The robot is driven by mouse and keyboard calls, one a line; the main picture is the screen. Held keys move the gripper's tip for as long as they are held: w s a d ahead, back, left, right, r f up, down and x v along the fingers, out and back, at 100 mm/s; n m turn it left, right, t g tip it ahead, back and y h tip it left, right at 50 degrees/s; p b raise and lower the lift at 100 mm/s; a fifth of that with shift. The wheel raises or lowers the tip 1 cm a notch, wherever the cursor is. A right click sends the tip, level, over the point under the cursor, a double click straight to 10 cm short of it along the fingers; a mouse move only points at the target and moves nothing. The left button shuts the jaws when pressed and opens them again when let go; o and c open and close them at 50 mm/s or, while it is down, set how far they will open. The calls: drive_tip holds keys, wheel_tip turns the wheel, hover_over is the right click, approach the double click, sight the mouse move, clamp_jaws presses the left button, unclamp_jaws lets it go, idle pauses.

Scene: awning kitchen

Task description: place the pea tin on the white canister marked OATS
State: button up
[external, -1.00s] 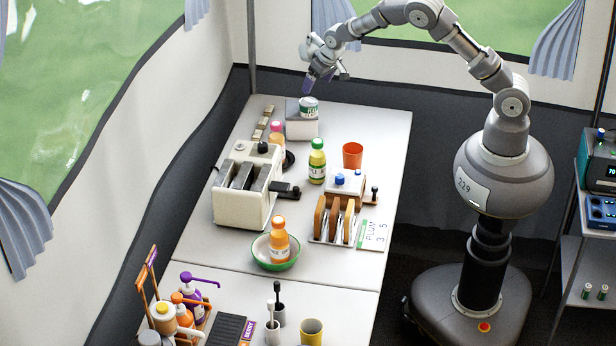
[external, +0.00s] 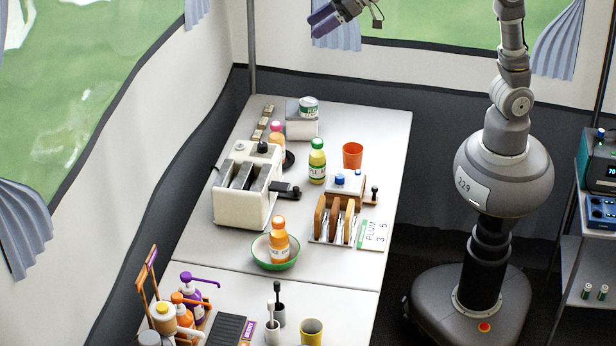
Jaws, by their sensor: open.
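The pea tin (external: 309,107), a small can with a green and white label, rests on top of the white canister (external: 301,129) at the far end of the table. The canister is a pale block-like container; its marking cannot be read from here. The tin looks upright, toward the canister's right side. My gripper (external: 318,22) is open and empty, high above the table's far end near the top edge of the picture, well apart from the tin.
Near the canister stand a pink-capped bottle (external: 277,135), a green-capped bottle (external: 317,161) and an orange cup (external: 352,155). A white toaster (external: 243,190) stands at the left. The table (external: 375,125) is bare right of the canister.

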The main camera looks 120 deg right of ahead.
drive_tip(key=s+a+r+n+t+y, duration=0.2)
drive_tip(key=s+a+r, duration=0.3)
drive_tip(key=a+r, duration=0.5)
drive_tip(key=s+a+r+n+t+y, duration=0.2)
drive_tip(key=s+a+r, duration=0.4)
drive_tip(key=a+r, duration=0.4)
drive_tip(key=shift+a+n+t, duration=0.6)
drive_tip(key=shift+a+n, duration=0.4)
drive_tip(key=shift+a, duration=0.15)
